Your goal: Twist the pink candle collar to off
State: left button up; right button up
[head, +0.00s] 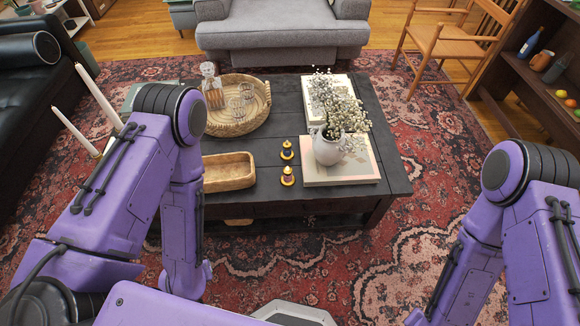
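Two small gold pieces with dark bands stand on the dark coffee table (245,214), between the wooden tray and the books. The nearer piece (287,176) has a purplish or pinkish band. The farther piece (287,150) has a dark bluish band. They are too small to tell which way any collar is turned. Two tall white candles (98,93) (75,132) stand at the left, partly behind my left arm; no pink collar shows on them. Both my arms bend down toward the bottom of the head view, and neither gripper's fingers show.
A white vase of flowers (328,148) stands on books (345,172) right of the gold pieces. A wooden tray (229,171) lies to their left. A round woven tray (255,118) with a decanter (212,88) and glasses is farther back. A wooden chair (440,45) stands back right.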

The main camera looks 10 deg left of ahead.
aim_at(288, 172)
jog(key=z, duration=0.05)
jog(key=k, duration=1.05)
jog(key=u, duration=0.95)
jog(key=i, duration=0.85)
jog(key=z, duration=0.65)
jog(key=i, duration=0.8)
jog(key=z, duration=0.85)
